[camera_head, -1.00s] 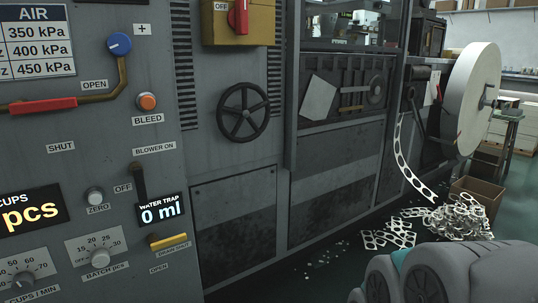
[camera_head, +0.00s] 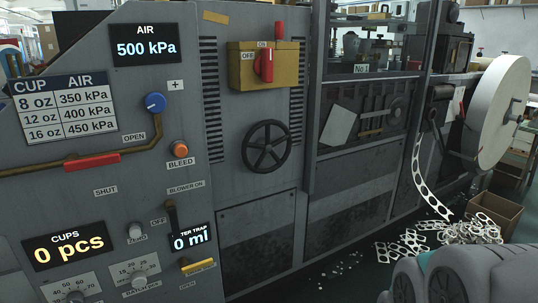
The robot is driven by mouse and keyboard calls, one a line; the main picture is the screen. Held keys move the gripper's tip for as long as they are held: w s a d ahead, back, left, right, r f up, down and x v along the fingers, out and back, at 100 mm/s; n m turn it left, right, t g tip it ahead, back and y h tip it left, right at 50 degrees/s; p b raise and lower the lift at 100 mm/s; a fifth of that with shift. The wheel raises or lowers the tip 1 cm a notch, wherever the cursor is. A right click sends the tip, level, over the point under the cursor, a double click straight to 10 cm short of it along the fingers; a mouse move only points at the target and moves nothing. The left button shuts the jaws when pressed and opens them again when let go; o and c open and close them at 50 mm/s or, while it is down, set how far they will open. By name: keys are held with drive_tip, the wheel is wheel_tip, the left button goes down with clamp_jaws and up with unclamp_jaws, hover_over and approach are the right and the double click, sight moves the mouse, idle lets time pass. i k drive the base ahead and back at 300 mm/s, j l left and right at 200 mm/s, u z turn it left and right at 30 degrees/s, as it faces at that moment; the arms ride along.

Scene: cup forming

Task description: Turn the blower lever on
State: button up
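The blower lever (camera_head: 171,216) is a short dark handle on the grey control panel (camera_head: 60,205). It stands roughly upright and leans slightly left at its top. A "BLOWER ON" label (camera_head: 186,187) is above it and an "OFF" label (camera_head: 158,222) is to its left. The water trap display (camera_head: 192,242), reading 0 ml, partly sits against its lower right. I cannot tell for certain which setting the lever is at. My gripper is not in view; only rounded grey parts of my own body show at the bottom right.
Near the lever are a zero knob (camera_head: 135,232), a yellow drain handle (camera_head: 198,267), a red air valve handle (camera_head: 92,162) and an orange bleed button (camera_head: 180,148). A black handwheel (camera_head: 266,146) is to the right. Scrap strips and a cardboard box (camera_head: 497,211) lie on the floor.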

sight(170, 207)
drive_tip(key=u, duration=1.25)
